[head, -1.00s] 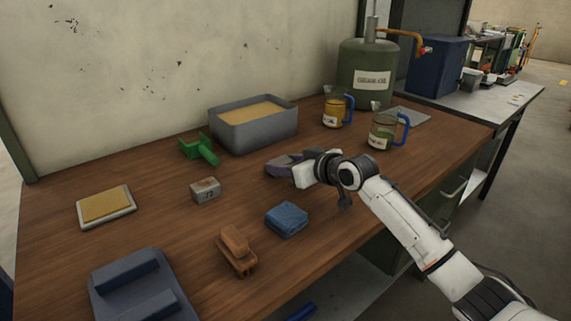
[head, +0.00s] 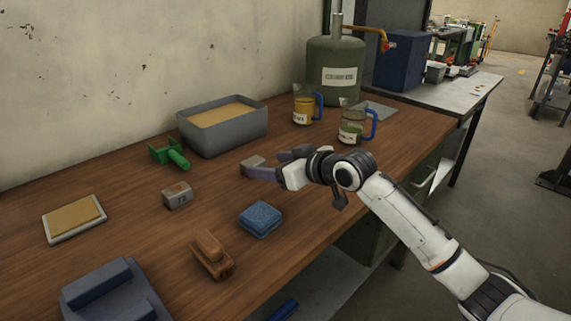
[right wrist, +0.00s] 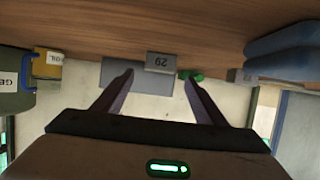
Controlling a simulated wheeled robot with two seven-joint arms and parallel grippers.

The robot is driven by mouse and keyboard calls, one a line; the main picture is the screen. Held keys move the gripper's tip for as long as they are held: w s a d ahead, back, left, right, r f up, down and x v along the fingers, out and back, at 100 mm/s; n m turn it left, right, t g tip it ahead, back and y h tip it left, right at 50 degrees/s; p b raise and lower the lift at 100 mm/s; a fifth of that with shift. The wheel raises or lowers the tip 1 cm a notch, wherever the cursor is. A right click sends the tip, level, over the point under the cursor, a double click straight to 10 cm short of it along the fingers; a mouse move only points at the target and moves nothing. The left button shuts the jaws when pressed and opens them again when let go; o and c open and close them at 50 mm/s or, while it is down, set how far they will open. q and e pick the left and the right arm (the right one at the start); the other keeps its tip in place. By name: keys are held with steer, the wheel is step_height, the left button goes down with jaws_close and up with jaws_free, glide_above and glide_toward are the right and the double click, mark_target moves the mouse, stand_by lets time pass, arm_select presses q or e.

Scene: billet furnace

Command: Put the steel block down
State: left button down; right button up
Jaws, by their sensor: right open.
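A grey steel block (head: 253,162) rests on the wooden bench at the fingertips of my right gripper (head: 268,164). In the right wrist view, which is upside down, the block (right wrist: 160,62) has a number on its face and sits between and just beyond the spread fingertips (right wrist: 157,76), with gaps on both sides. My right gripper is open and empty. A second grey block (head: 177,196) marked 12 stands on the bench further left. My left gripper is not in view.
A grey sand-filled bin (head: 225,135) and a green tool (head: 169,153) stand behind. Two labelled jugs (head: 305,108) (head: 354,128) and a green tank (head: 336,70) are at the back right. A blue cloth (head: 260,219) and a brown brush (head: 212,254) lie in front.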

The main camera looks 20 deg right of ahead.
steer(key=v, duration=0.6)
